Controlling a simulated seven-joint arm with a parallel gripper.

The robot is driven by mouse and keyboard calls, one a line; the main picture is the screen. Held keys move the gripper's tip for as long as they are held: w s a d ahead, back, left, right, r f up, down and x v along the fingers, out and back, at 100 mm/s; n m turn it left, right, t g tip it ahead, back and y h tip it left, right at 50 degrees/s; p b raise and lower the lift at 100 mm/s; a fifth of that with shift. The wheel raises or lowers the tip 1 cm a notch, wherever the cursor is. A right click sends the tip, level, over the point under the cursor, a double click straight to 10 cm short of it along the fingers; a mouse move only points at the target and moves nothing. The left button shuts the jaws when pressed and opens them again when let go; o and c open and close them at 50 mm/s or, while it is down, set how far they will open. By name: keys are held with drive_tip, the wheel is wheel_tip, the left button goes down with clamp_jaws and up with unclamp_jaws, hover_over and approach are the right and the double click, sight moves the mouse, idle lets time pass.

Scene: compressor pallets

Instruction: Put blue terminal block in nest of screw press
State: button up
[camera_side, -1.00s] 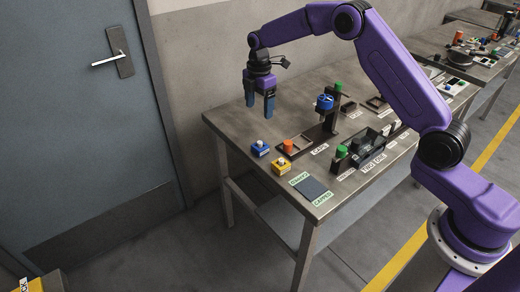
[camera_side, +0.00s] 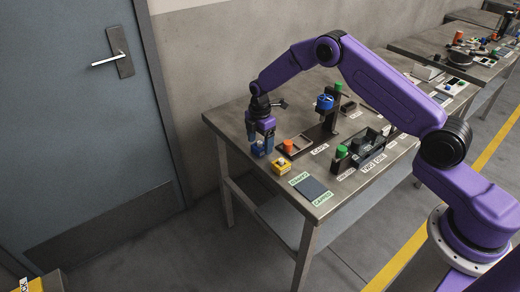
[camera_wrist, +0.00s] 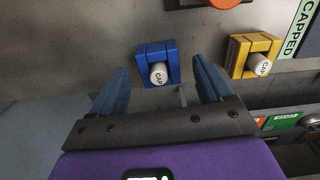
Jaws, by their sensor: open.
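The blue terminal block (camera_wrist: 150,53) has a white piece marked CAP on it and sits on the table. In the side view the blue block (camera_side: 258,151) is partly covered by my fingers. My gripper (camera_side: 262,148) points down over it, open. In the wrist view my gripper (camera_wrist: 160,66) has its blue fingertips to the left and right of the block, with gaps; whether they are down at its height I cannot tell. What seems to be the screw press (camera_side: 325,103), an upright with a blue head, stands farther right. Its nest is not clearly made out.
A yellow block (camera_side: 281,166) with a white cap stands right of the blue one; it also shows in the wrist view (camera_wrist: 239,58). An orange piece (camera_side: 288,147) is close by. A dark pad (camera_side: 312,188) lies near the front edge. Black bins (camera_side: 368,148) stand farther right.

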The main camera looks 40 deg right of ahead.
drive_tip(key=shift+f, duration=0.7)
drive_tip(key=c, duration=1.2)
drive_tip(key=shift+r, duration=0.1)
drive_tip(key=shift+c, duration=0.2)
